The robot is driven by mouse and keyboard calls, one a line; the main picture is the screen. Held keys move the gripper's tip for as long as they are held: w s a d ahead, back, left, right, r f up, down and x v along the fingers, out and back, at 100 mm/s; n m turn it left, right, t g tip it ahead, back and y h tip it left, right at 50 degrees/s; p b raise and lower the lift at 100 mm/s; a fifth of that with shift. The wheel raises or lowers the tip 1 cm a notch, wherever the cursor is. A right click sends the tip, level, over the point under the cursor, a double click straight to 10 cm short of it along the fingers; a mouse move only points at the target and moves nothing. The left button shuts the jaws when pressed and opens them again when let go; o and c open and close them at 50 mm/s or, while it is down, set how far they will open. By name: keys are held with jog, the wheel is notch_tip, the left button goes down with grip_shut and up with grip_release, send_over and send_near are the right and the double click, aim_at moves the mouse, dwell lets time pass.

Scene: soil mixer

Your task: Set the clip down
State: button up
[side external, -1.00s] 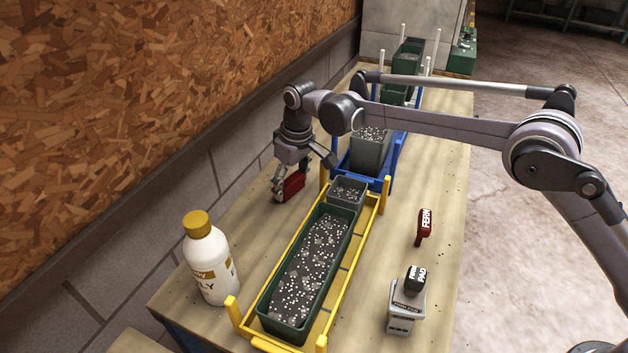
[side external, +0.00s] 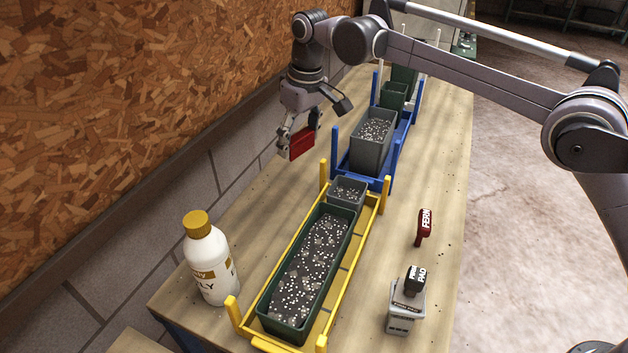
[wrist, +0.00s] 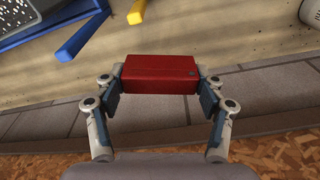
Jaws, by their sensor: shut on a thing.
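The clip appears as a small red block (side external: 301,143), held in my gripper (side external: 299,139) above the left side of the bench, near the wall. In the wrist view the red block (wrist: 160,74) sits between the two fingers of my gripper (wrist: 160,86), one finger at each end. The gripper is shut on it. The block looks clear of the bench top, beside the blue rack and behind the yellow rack.
The yellow rack (side external: 239,314) holds a long green planter (side external: 270,322) and a small grey pot. The blue rack (side external: 336,150) stands behind it. A white bottle (side external: 209,266) is at front left. Bare bench (side external: 262,215) lies left of the racks.

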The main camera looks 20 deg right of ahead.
jog(key=s+d+r+m, duration=0.1)
jog(key=s+d, duration=0.4)
jog(key=d, duration=0.3)
jog(key=s+d+r, duration=0.2)
jog(key=s+d, duration=0.2)
jog(key=d, duration=0.4)
jog(key=s+d+r+m, duration=0.1)
jog(key=s+d, duration=0.4)
jog(key=d, duration=0.3)
jog(key=d+f+m, duration=0.1)
jog(key=f, duration=0.3)
jog(key=s+d+f+m, duration=0.1)
jog(key=f, duration=0.4)
jog(key=s+d+f+m, duration=0.1)
jog(key=f, duration=0.3)
jog(key=shift+s+d+f+m+h, duration=0.15)
jog(key=shift+d+f+m+h, duration=0.15)
jog(key=shift+h, duration=0.1)
jog(key=shift+s+d+f, duration=0.1)
jog(key=shift+d+f, duration=0.05)
jog(key=shift+f, duration=0.05)
jog(key=d+r, duration=0.9)
send_over(419, 192)
jog(key=f, duration=0.6)
jog(key=shift+s+d+f, duration=0.15)
jog(key=shift+s+f, duration=0.1)
jog(key=shift+f, duration=2.2)
jog(key=shift+f, duration=0.15)
